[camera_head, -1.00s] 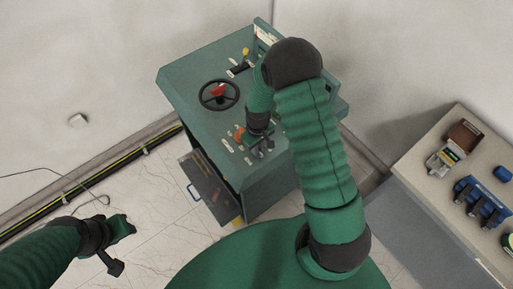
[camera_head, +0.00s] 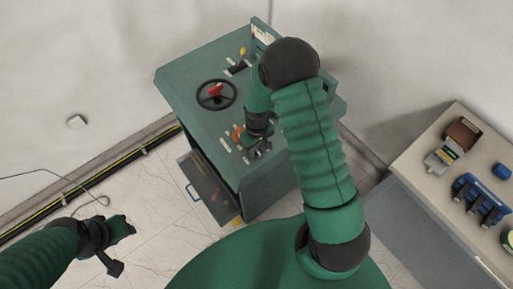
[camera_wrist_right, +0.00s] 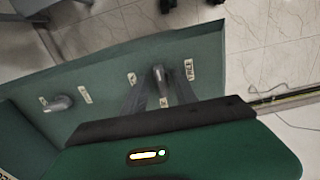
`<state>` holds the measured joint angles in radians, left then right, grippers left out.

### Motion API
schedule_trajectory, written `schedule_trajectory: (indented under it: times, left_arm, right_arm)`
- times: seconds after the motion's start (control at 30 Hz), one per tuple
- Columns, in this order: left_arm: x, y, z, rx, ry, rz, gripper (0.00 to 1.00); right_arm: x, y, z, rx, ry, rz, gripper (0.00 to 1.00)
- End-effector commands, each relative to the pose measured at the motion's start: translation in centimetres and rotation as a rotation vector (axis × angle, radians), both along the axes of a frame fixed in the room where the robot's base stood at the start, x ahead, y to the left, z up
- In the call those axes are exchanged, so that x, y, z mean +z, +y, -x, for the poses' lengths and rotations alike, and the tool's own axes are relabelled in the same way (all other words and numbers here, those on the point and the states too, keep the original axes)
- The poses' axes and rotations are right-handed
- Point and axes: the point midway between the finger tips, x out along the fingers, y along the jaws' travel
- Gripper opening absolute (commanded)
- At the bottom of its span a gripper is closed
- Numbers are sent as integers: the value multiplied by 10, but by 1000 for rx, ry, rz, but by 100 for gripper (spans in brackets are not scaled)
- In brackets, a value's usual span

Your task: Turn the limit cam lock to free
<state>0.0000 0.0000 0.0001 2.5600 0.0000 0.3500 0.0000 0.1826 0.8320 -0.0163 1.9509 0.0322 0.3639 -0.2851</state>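The green console (camera_head: 195,78) stands against the wall, with a sloped top panel. In the right wrist view a grey metal lever knob (camera_wrist_right: 159,78) sits on the panel among small white labels. The label to its right (camera_wrist_right: 189,69) seems to read FREE. My right gripper (camera_head: 259,150) is low over the console's front edge. In the wrist view its two dark fingers (camera_wrist_right: 158,92) are apart, one on each side of the knob; whether they touch it is unclear. My left gripper (camera_head: 124,240) hangs over the floor, away from the console; its finger gap is not clear.
The panel also holds a black handwheel with a red centre (camera_head: 216,94), an orange knob (camera_head: 237,133), a yellow-tipped lever (camera_head: 242,53) and a second grey knob (camera_wrist_right: 58,103). A side table (camera_head: 424,185) with boxes and blue items stands at right.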

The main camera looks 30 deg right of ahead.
Motion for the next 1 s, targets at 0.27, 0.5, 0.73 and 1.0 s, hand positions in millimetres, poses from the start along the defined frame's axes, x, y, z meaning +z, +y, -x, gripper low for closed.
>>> schedule_trajectory:
  times: [0.27,0.5,0.73,1.0]
  left_arm:
    - [-3,0,0,0,0,0,36]
    - [-15,0,0,0,0,0,36]
    - [-24,0,0,0,0,0,36]
    - [-26,0,0,0,0,0,36]
  right_arm:
    - [11,0,-3,1,-6,1,35]
    - [73,-1,-3,0,-12,1,35]
    - [137,-2,-2,0,-7,0,35]
    - [167,-2,-2,0,-2,-1,35]
